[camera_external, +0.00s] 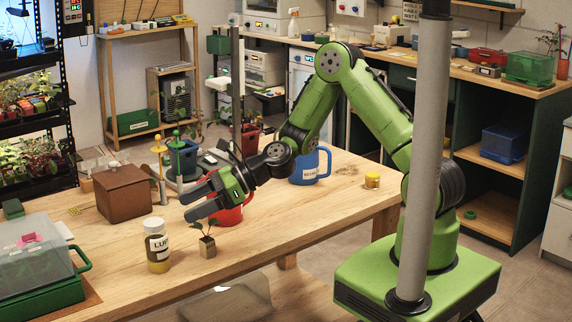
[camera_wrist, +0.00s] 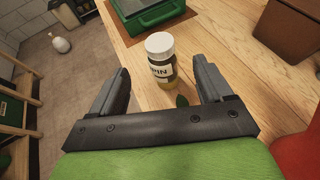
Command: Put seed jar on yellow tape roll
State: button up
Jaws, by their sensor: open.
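The seed jar (camera_external: 157,250) is a clear jar with a white lid and a label, its contents dark above and yellowish below. It stands upright near the table's front edge. In the wrist view the seed jar (camera_wrist: 161,70) appears ahead, in line with the gap between my fingers. My gripper (camera_external: 187,207) is open and empty, above and to the right of the jar, apart from it; its fingers also show in the wrist view (camera_wrist: 162,82). The yellow tape roll (camera_external: 372,180) lies at the table's right end, far from my gripper.
A small potted seedling (camera_external: 207,246) stands just right of the jar, below my gripper. A red mug (camera_external: 229,213) is close behind the gripper. A blue mug (camera_external: 309,168) stands towards the tape roll. A brown box (camera_external: 123,195) and a green case (camera_external: 45,290) are left.

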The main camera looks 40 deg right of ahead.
jog(key=s+d+r+n+h, duration=0.4)
jog(key=d+r+n, duration=0.1)
jog(key=d+n, duration=0.35)
jog(key=s+d+r+n+h, duration=0.4)
jog(key=d+r+n, duration=0.2)
jog(key=d+n, duration=0.3)
jog(key=s+d+r+n+h, duration=0.3)
jog(key=s+d+n+h, duration=0.1)
jog(key=s+d, duration=0.9)
jog(key=shift+s+d+r+n+t, duration=0.25)
jog(key=shift+s+d+n, duration=0.2)
jog(key=shift+d, duration=0.25)
jog(key=shift+w, duration=0.1)
